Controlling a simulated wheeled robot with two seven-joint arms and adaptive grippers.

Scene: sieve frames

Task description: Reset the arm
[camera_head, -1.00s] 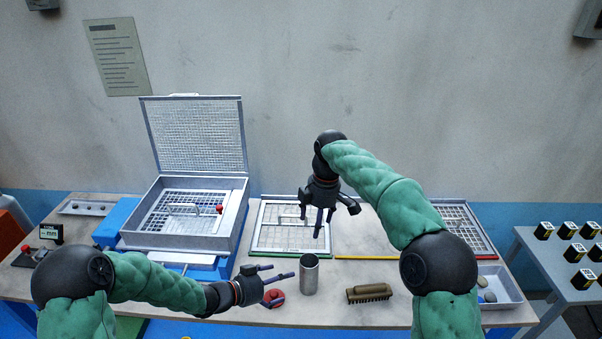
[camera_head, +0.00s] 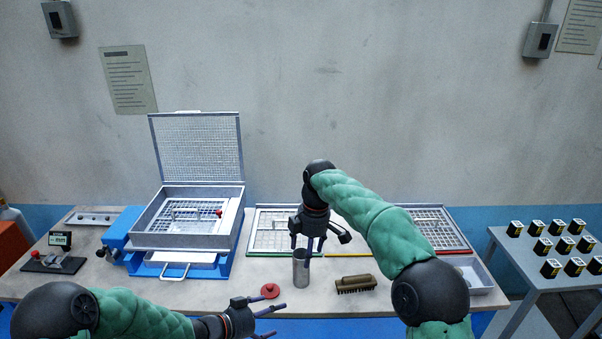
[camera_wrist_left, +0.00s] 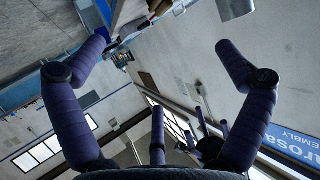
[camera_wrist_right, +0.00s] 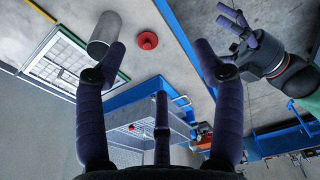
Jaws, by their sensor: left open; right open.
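My left gripper (camera_head: 276,320) is open and empty at the table's front edge, fingers pointing right. It also shows in the right wrist view (camera_wrist_right: 240,20); its own wrist view shows spread fingers (camera_wrist_left: 160,60) with nothing between. My right gripper (camera_head: 318,243) is open and empty, pointing down, above the middle of the table. One finger overlaps the rim of the metal cup (camera_head: 300,275) in the head view. In the right wrist view, the cup (camera_wrist_right: 105,35) appears beyond the spread fingers (camera_wrist_right: 157,60), apart from them.
A red round piece (camera_head: 270,291) lies left of the cup and a brush (camera_head: 356,284) right of it. An open sieve box (camera_head: 195,240) with a raised mesh lid stands at left. Sieve frames (camera_head: 268,246) lie behind. A side table (camera_head: 510,262) holds several black blocks.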

